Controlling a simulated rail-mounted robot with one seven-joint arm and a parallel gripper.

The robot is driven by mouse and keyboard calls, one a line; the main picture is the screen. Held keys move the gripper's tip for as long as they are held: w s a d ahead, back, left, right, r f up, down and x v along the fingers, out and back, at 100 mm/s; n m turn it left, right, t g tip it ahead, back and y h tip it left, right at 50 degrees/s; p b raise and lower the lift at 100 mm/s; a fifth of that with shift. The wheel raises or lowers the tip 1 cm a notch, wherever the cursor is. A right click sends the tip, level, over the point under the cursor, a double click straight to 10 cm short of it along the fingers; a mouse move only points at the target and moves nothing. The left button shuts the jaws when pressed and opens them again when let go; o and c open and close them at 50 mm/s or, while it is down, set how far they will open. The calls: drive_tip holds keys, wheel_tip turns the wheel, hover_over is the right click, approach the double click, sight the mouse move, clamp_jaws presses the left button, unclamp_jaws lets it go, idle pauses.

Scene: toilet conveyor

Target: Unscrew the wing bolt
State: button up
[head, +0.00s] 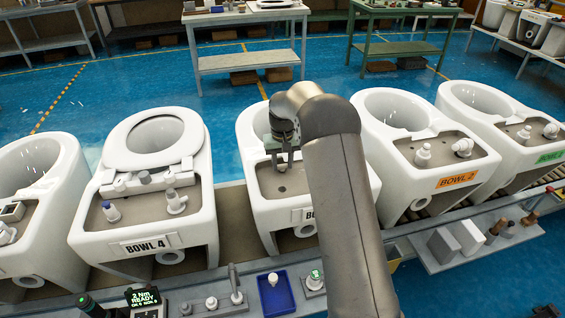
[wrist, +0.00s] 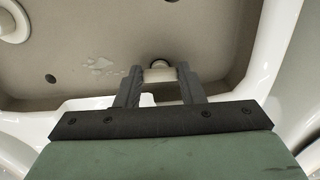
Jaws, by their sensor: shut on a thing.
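The wing bolt (wrist: 159,74) is a small pale piece between my fingertips in the wrist view, at the edge of the bowl's grey-brown deck. A dark round spot shows just beyond it. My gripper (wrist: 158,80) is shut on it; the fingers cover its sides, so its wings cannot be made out. In the head view my gripper (head: 283,162) points down over the deck of the middle toilet bowl (head: 262,225). The bolt cannot be made out there, and my arm covers the right part of this bowl and its label.
Bowl 4 (head: 90,235) with a raised-edge seat stands to the left, bowl 2 (head: 400,190) to the right. In front are a blue tray (head: 263,300) with a white part, a lit display (head: 145,297) and small fittings. A pale fitting (wrist: 12,25) stands on the deck.

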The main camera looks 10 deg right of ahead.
drive_tip(key=shift+n, duration=1.1)
drive_tip(key=n, duration=0.3)
drive_tip(key=shift+d, duration=0.15)
drive_tip(key=shift+n, duration=0.9)
drive_tip(key=n+p, duration=0.1)
drive_tip(key=n, duration=0.3)
drive_tip(key=shift+w+n, duration=0.1)
drive_tip(key=shift+n, duration=0.2)
drive_tip(key=o, duration=0.7)
drive_tip(key=shift+c, duration=0.2)
drive_tip(key=shift+r, duration=0.1)
